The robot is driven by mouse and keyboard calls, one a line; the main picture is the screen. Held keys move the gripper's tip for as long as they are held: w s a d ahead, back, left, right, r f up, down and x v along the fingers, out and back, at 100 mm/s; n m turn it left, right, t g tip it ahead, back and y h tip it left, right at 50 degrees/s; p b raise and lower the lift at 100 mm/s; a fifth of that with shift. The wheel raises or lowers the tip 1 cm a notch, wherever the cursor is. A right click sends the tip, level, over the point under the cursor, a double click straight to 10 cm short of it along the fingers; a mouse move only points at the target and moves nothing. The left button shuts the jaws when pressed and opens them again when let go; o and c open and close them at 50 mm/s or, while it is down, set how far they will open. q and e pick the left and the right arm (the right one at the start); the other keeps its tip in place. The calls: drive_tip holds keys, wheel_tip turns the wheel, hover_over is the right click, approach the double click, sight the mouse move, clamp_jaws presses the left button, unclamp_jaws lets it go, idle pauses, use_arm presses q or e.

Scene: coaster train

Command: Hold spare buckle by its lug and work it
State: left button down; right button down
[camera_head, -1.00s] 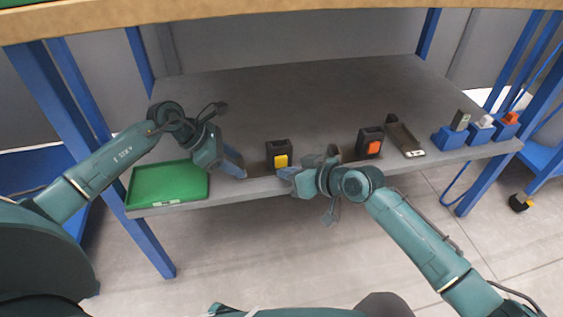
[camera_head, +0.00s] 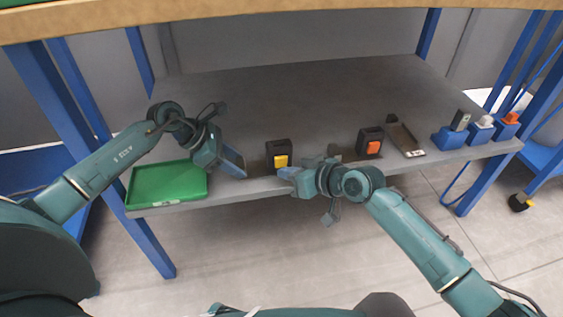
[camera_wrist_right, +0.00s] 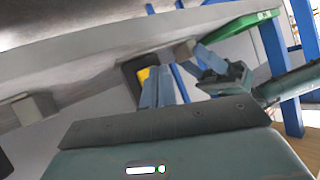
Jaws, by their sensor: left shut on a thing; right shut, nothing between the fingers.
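A black buckle with a yellow button (camera_head: 280,158) stands near the shelf's front edge; it also shows in the right wrist view (camera_wrist_right: 145,74). A similar black buckle with an orange button (camera_head: 372,144) stands further right. The pictures do not label either as the spare. My left gripper (camera_head: 240,170) is shut just left of the yellow-button buckle, at a grey lug-like block (camera_wrist_right: 185,48) seen in the right wrist view; the grip itself is mostly hidden. My right gripper (camera_head: 284,173) is shut and empty just in front of the yellow-button buckle.
A green tray (camera_head: 166,201) lies at the shelf's left front. A dark narrow holder (camera_head: 407,141) and several blue blocks with upright pieces (camera_head: 446,140) stand at the right. The shelf (camera_head: 290,100) behind is clear; a wooden top (camera_head: 290,14) overhangs it.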

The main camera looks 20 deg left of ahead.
use_arm(q)
drive_tip(key=shift+f, duration=0.1)
use_arm(e)
drive_tip(key=shift+w+a, duration=0.1)
drive_tip(key=shift+w, duration=0.05)
drive_tip(key=shift+w+a, duration=0.15)
drive_tip(key=shift+w, duration=0.1)
drive_tip(key=shift+w+a, duration=0.25)
drive_tip(key=shift+w, duration=0.15)
idle(0.8)
drive_tip(key=shift+s+d, duration=0.5)
drive_tip(key=shift+s, duration=0.3)
drive_tip(key=s+d, duration=0.1)
drive_tip(key=s, duration=0.2)
drive_tip(key=s+d, duration=0.1)
drive_tip(key=shift+s+d, duration=0.15)
drive_tip(key=shift+d, duration=0.15)
idle(0.5)
